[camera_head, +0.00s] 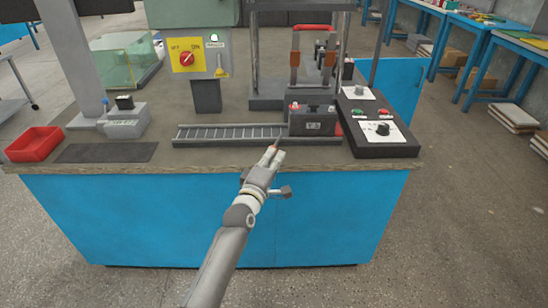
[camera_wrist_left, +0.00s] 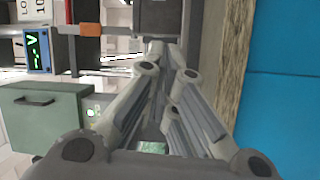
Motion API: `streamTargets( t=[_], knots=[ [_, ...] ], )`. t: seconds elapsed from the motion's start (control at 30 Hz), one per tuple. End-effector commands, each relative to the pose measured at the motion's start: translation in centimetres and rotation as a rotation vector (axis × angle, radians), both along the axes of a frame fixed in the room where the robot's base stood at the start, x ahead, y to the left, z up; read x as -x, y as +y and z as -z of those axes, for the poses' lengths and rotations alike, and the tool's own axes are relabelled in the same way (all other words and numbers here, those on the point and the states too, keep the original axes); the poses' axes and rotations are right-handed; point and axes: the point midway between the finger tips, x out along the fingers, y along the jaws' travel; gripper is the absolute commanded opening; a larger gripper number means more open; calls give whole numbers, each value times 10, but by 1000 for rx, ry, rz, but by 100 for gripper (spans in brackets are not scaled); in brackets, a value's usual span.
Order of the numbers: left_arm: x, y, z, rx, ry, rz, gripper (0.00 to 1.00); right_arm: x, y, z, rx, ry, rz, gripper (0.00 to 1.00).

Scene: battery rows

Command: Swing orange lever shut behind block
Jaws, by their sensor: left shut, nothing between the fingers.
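The dark block (camera_head: 311,119), marked with a label like a battery, stands at the right end of the roller track (camera_head: 225,135). My left gripper (camera_head: 274,152) is shut and empty at the bench's front edge, just left of and in front of the block. A small orange tip (camera_head: 276,146) shows right at its fingertips; it may be the orange lever, but the rest is hidden. Whether they touch cannot be told. In the left wrist view the fingers (camera_wrist_left: 155,52) converge below a dark block face (camera_wrist_left: 158,15). An orange grip (camera_wrist_left: 90,29) shows on an upright there.
A red-topped handle frame (camera_head: 313,28) rises above the block. A control box (camera_head: 381,135) stands to the right. A yellow switch panel (camera_head: 187,55), a red tray (camera_head: 34,144) and a dark mat (camera_head: 106,153) are left. The bench front (camera_head: 150,215) is blue.

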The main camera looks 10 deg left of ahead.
Motion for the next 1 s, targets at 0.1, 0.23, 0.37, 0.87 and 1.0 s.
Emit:
streamTargets(
  t=[0.1,0.23,0.37,0.87,1.0],
  knots=[
    [0,0,0,0,0,0,0,0,0,0,0,0,0,0],
    [0,0,0,0,0,0,0,0,0,0,0,0,0,0],
    [0,0,0,0,0,0,0,0,0,0,0,1,0,0],
    [3,1,1,0,1,0,0,-2,0,-1,-1,-2,3,0],
    [14,4,2,0,2,0,0,-1,0,-1,-1,-1,2,0]
  ],
)
